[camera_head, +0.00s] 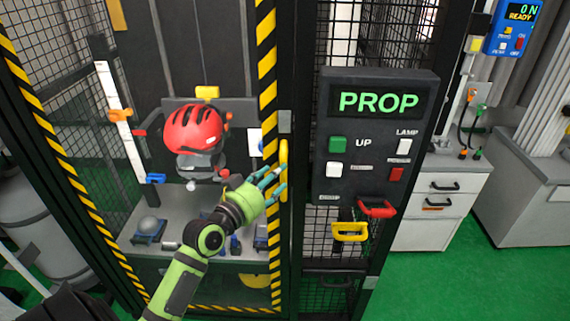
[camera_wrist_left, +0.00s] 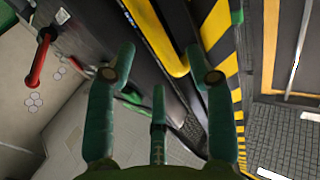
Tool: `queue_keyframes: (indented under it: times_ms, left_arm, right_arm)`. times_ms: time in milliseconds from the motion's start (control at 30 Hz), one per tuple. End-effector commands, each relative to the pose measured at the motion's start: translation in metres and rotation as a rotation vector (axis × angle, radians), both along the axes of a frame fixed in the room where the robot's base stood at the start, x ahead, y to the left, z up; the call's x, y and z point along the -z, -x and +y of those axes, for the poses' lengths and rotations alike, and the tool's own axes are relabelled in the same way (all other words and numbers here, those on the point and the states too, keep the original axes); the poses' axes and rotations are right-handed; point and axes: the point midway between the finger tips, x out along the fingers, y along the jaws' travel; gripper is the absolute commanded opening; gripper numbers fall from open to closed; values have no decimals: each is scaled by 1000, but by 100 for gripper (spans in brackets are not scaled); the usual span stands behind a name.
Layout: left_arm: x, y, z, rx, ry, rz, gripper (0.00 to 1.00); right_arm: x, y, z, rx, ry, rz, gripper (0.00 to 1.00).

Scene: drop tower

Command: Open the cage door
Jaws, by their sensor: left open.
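The cage door (camera_head: 268,60) has a yellow-and-black striped edge and appears shut against the dark frame. Its yellow upright handle (camera_head: 284,160) sits on the right edge of the door. My left gripper (camera_head: 276,180) is at the handle, with its teal fingers open. In the left wrist view, the yellow handle (camera_wrist_left: 158,38) lies beyond and between the spread fingertips of my left gripper (camera_wrist_left: 163,68). I cannot tell whether a finger touches it. My right gripper is not in view.
A black control panel (camera_head: 375,140) reading PROP stands right of the door, with a red handle (camera_head: 377,208) and a yellow handle (camera_head: 350,232) below. Inside the cage a red helmet (camera_head: 193,130) sits on a headform. Green floor (camera_head: 450,285) is clear at the right.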

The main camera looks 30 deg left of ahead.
Motion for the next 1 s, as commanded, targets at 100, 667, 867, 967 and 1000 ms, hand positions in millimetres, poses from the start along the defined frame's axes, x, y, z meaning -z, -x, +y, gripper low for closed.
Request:
queue_keyframes:
  times_ms: [100,667,867,967,1000]
  left_arm:
    - [-3,-20,-1,-1,4,-1,54]
    - [1,-49,-2,0,1,1,54]
    - [1,-48,-2,0,1,1,0]
    - [1,-48,-2,0,1,1,0]
    - [1,-48,-2,0,1,1,0]
  right_arm:
    - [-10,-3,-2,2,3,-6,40]
    - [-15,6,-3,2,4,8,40]
    - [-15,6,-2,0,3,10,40]
    - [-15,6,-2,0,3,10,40]
    - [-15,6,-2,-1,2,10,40]
